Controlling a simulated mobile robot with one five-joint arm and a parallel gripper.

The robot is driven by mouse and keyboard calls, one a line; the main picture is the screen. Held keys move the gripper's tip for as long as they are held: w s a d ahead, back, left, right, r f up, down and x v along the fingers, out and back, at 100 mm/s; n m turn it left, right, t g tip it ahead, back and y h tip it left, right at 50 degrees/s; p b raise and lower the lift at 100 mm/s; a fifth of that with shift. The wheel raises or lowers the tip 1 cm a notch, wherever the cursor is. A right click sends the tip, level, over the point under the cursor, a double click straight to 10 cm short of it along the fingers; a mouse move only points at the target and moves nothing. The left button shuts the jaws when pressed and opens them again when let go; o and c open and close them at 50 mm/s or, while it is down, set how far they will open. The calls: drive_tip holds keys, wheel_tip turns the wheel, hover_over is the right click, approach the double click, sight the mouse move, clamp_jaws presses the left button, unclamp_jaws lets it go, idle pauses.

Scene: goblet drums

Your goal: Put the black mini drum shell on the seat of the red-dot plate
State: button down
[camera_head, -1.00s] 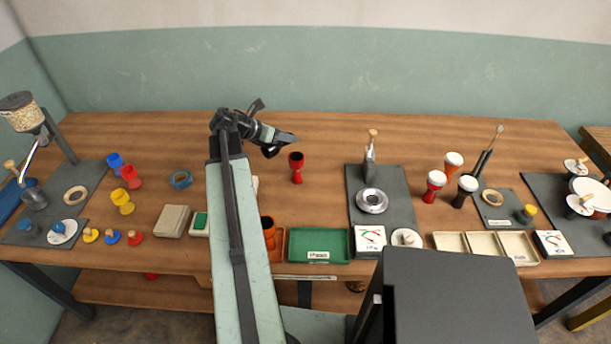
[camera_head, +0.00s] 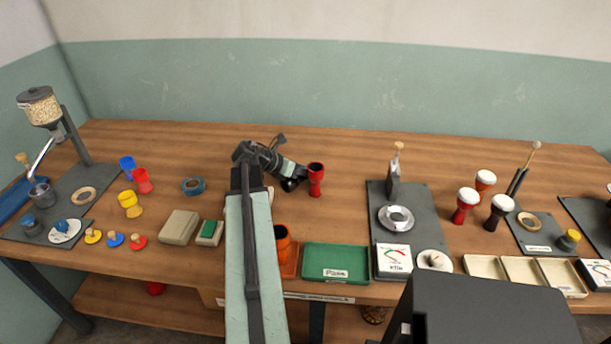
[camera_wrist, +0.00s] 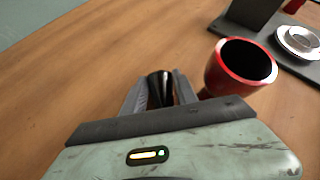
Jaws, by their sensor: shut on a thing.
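My gripper (camera_wrist: 160,92) is shut on the black mini drum shell (camera_wrist: 160,86), which stands between the two fingers in the wrist view. Its lower part is hidden by my gripper. In the head view my gripper (camera_head: 291,184) is just left of a red drum shell (camera_head: 316,178), over the middle of the table. I cannot make out a red dot on any plate. A dark plate (camera_head: 376,200) with a silver ring seat (camera_head: 396,218) lies to the right; it also shows at the upper right of the wrist view (camera_wrist: 275,62).
The red shell stands close to my gripper's right in the wrist view. An orange shell (camera_head: 283,243), a green tray (camera_head: 335,262) and a gauge box (camera_head: 394,260) line the front. Several white-topped drums (camera_head: 467,200) stand right. Bare table lies behind my gripper.

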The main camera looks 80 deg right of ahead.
drive_tip(key=shift+f, duration=0.2)
drive_tip(key=c, duration=1)
unclamp_jaws()
drive_tip(key=shift+r, duration=0.1)
drive_tip(key=shift+o, duration=0.2)
drive_tip(key=shift+r, duration=0.15)
drive_tip(key=p+v, duration=0.7)
drive_tip(key=v, duration=0.5)
drive_tip(key=shift+o, duration=0.4)
